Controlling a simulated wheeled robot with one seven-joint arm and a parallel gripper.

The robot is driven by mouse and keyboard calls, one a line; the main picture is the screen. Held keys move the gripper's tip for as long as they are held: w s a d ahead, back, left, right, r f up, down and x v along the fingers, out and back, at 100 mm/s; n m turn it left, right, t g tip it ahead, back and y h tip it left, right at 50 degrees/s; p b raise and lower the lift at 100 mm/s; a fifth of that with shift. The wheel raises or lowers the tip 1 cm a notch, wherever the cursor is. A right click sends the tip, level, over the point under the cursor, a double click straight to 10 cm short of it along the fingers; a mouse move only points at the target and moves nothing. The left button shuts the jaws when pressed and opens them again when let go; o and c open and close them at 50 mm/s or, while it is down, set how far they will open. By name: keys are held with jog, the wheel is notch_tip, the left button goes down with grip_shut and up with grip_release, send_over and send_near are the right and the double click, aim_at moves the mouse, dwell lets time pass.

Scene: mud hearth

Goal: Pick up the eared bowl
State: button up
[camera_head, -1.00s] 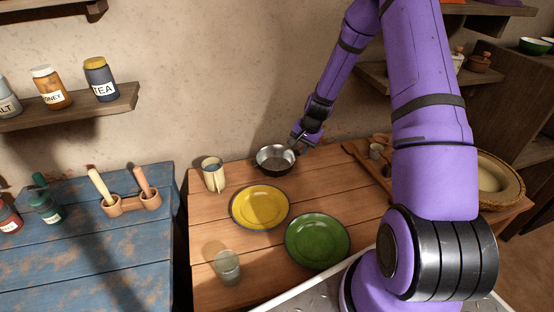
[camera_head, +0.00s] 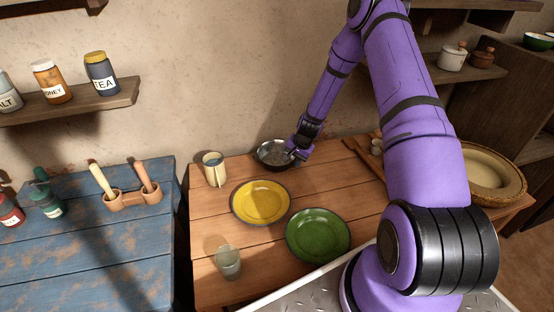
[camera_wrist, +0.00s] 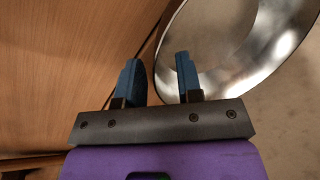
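The eared bowl appears to be the round metal bowl (camera_head: 268,154) with a shiny inside and dark outside, upright at the back of the wooden table near the wall. I cannot make out its ears clearly. My gripper (camera_head: 292,152) is at its right side, pointing down. In the wrist view the bowl (camera_wrist: 238,45) fills the upper right, and my gripper (camera_wrist: 160,80) is open with a clear gap between its blue fingers. The bowl's rim runs between them: one finger is over the bowl, the other outside it. Contact cannot be told.
A mug (camera_head: 214,169) stands left of the bowl. A yellow plate (camera_head: 261,203), a green plate (camera_head: 318,236) and a glass (camera_head: 228,262) are in front. Small wooden items (camera_head: 374,144) and a wide basket-edged bowl (camera_head: 492,174) lie to the right. The wall is close behind.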

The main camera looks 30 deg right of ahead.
jog(key=shift+w+f, duration=0.1)
jog(key=shift+f, duration=0.3)
grip_shut()
jog(key=shift+r, duration=0.15)
